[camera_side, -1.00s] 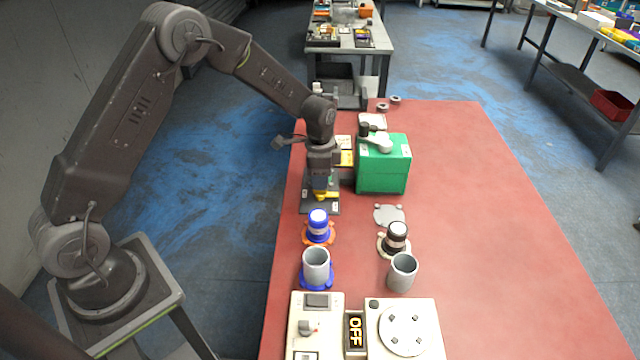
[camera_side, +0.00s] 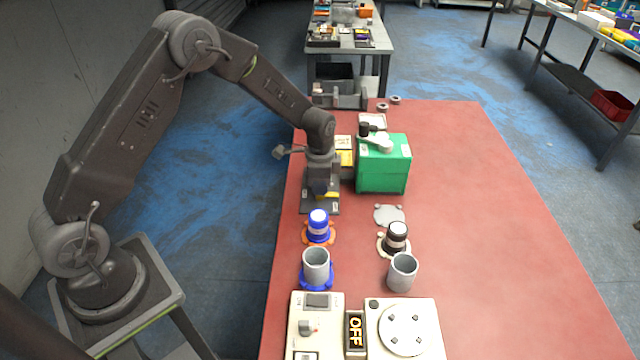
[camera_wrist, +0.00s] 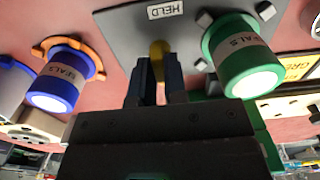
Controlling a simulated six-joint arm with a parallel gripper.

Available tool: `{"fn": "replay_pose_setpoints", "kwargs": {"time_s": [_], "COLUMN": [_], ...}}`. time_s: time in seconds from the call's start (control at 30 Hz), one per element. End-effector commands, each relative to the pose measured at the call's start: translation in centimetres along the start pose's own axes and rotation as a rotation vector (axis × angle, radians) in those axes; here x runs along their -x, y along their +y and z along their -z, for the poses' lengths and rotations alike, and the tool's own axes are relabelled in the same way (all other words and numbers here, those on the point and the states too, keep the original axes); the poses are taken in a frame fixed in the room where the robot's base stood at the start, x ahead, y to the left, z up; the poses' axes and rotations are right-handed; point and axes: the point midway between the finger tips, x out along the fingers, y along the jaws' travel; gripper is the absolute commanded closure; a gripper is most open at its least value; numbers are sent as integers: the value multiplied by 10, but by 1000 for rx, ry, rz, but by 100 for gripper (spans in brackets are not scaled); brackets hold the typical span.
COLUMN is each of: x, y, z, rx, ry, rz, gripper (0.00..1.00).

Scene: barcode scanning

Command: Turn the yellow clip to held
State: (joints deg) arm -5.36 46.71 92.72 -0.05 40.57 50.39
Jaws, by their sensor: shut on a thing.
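The yellow clip (camera_wrist: 160,48) sits on a dark grey plate (camera_wrist: 118,22) that carries a "HELD" label (camera_wrist: 167,9). My gripper (camera_wrist: 160,66) is shut on the clip, one finger on each side. The fingers hide much of the clip, so its exact turn is hard to tell. In the side view a bit of the clip (camera_side: 328,194) shows below my gripper (camera_side: 320,193), over the plate (camera_side: 309,209). A green cylinder marked "SEALS" (camera_wrist: 238,58) stands on the plate, right of the fingers in the wrist view.
A blue cylinder in an orange ring (camera_side: 318,226) stands just in front of the plate. A green box (camera_side: 382,170) is close on the right. The table's right side is clear.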

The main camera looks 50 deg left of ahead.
Motion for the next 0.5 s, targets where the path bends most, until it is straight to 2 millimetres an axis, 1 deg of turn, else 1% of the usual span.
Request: {"fn": "replay_pose_setpoints", "kwargs": {"time_s": [0.27,0.5], "x": [0,0], "y": [0,0], "z": [0,0], "rx": [10,94], "ry": [0,0], "rz": [0,0], "gripper": [100,100]}}
